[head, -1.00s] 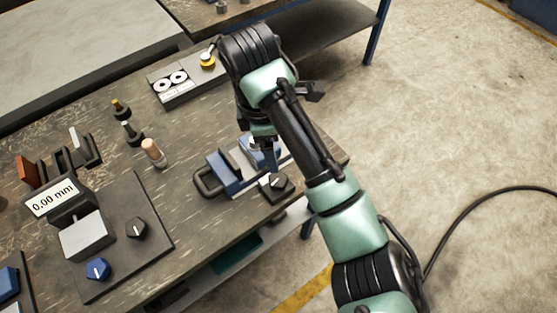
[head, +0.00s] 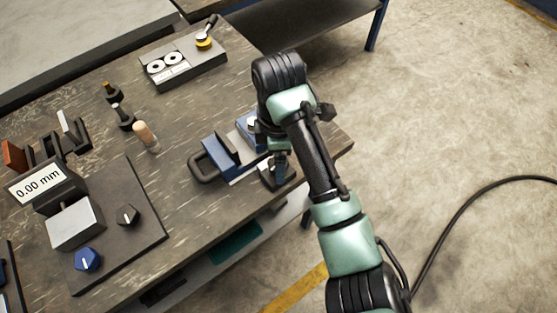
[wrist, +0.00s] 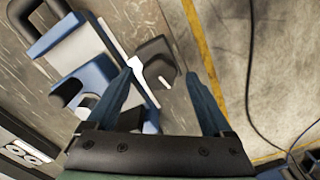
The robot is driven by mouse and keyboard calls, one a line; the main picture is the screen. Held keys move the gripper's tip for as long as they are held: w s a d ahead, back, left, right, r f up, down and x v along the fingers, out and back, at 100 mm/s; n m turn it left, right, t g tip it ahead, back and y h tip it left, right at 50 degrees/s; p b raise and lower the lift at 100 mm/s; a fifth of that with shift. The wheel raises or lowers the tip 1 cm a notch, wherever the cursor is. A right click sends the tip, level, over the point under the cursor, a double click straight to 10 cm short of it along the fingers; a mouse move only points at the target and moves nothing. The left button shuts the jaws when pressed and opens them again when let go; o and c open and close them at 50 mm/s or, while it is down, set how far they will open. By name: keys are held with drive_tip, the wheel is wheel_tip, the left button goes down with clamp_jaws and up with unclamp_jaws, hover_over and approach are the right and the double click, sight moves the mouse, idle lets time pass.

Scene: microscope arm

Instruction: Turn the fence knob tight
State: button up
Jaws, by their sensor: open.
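A dark block-like knob (wrist: 155,52) with white marks sits at the right end of the blue-jawed vise (wrist: 88,82) in the wrist view. My open gripper (wrist: 162,76) is above it, blue fingers apart, with the knob between and beyond the tips. Contact cannot be told. In the head view my gripper (head: 279,170) hides most of this knob, beside the vise (head: 220,155). A black knob (head: 128,215) and a blue knob (head: 88,260) with a white pointer sit on the gauge plate at left. No label shows which is the fence knob.
The gauge display (head: 40,188) reads 0.00 mm. A wooden-topped peg (head: 146,137) and two small dark-based tools stand mid-table. A grey box (head: 183,65) with two white dials is at the back. The table's right edge is close to the vise; open floor lies beyond.

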drive_tip(key=shift+f, duration=0.55)
clamp_jaws()
drive_tip(key=shift+a+r+m+p, duration=0.1)
drive_tip(key=shift+r+m+p, duration=0.25)
drive_tip(key=shift+m+p, duration=0.85)
drive_tip(key=shift+p, duration=0.6)
drive_tip(key=shift+f+m+p, duration=0.1)
drive_tip(key=shift+m+p, duration=0.6)
drive_tip(key=shift+m, duration=0.1)
drive_tip(key=shift+f+m, duration=0.2)
drive_tip(key=shift+m, duration=0.1)
